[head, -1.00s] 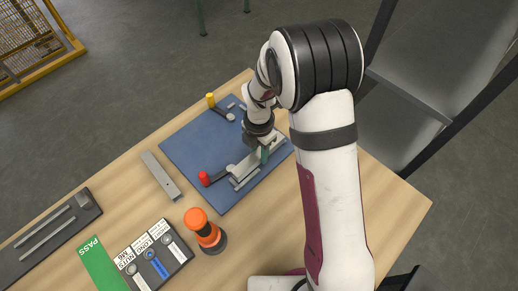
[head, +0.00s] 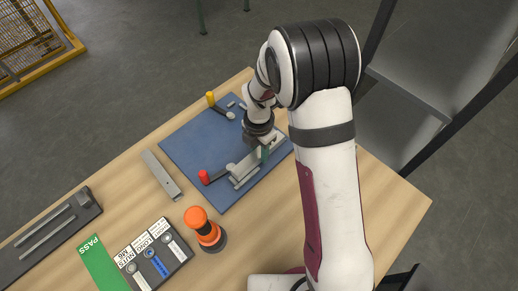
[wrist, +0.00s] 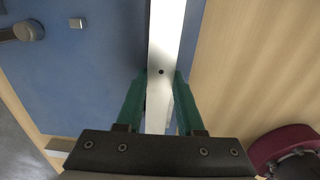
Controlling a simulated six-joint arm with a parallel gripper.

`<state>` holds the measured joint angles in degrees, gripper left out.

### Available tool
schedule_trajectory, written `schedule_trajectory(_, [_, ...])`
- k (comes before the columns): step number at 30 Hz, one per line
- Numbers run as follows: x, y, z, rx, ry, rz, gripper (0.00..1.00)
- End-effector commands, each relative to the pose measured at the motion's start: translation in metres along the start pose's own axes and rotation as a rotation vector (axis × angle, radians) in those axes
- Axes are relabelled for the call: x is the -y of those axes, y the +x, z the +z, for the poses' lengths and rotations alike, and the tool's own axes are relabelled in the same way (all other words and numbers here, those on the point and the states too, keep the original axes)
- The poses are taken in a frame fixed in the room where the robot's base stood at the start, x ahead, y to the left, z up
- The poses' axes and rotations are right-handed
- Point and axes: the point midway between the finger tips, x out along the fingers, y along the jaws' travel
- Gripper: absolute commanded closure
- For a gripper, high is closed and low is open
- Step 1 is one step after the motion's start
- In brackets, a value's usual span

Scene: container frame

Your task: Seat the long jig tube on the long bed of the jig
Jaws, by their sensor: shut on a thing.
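The long jig tube (wrist: 165,45) is a pale metal bar with a small dark hole. In the wrist view it runs from the top edge down between the green fingers of my gripper (wrist: 160,95). My gripper is shut on it, over the right part of the blue board. In the head view my gripper (head: 264,152) is low over the grey jig bed (head: 240,182) near the board's right edge. My wrist and fingers hide part of the tube and bed there. I cannot tell whether the tube touches the bed.
A red-knobbed clamp (head: 204,176) stands by the bed's near end. A yellow-knobbed clamp (head: 211,98) stands at the back of the blue board (head: 190,140). Another grey bar (head: 162,176) lies left of the board. An orange-and-black beacon (head: 205,232) and a labelled panel (head: 152,262) stand in front.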

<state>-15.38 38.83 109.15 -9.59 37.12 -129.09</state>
Motion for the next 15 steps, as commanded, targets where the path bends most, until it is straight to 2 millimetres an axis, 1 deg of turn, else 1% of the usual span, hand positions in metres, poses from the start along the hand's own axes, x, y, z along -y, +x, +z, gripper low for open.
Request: schedule_trajectory(15, [-0.0001,0.0079,0.0001,0.000,0.000,0.000,1.00])
